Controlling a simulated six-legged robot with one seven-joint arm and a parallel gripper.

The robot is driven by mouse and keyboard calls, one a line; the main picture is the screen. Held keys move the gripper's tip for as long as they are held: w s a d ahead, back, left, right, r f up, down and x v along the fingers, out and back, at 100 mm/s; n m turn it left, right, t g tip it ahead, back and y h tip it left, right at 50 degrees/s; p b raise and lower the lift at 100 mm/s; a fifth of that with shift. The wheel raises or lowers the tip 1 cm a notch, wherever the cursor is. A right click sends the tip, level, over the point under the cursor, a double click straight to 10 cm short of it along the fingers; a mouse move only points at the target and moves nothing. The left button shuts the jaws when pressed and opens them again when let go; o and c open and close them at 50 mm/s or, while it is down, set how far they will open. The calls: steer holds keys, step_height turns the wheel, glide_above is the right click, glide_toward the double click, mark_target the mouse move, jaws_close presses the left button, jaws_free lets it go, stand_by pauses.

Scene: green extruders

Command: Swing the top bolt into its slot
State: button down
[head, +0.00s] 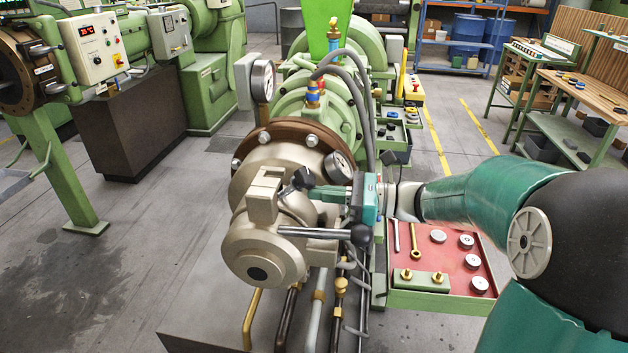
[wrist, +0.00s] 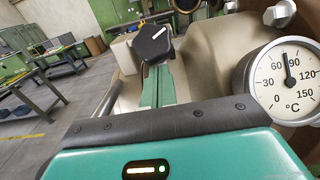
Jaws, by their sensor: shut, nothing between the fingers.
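The extruder head (head: 262,245) is a beige, round-fronted housing with a raised block (head: 264,195) on top. A black knob (head: 303,178), which looks like the top bolt's end, sits just right of this block. In the wrist view the knob (wrist: 152,43), with a white mark, is right at my fingertips. My gripper (head: 318,193) reaches in from the right; its green fingers (wrist: 158,85) are shut with nothing between them. I cannot tell whether they touch the knob. The bolt's shaft and its slot are not clearly visible.
A steel bar with a black ball end (head: 361,235) sticks out below my gripper. A dial gauge (head: 339,166) stands close behind the fingers, also large at right in the wrist view (wrist: 283,80). Hoses run behind. A red tray (head: 432,262) with parts lies below my arm.

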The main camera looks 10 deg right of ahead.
steer(key=shift+a+r, duration=0.2)
steer(key=shift+r, duration=0.05)
steer(key=shift+w+a+r, duration=0.15)
steer(key=shift+a+r, duration=0.25)
steer(key=shift+a, duration=0.05)
stand_by(0.5)
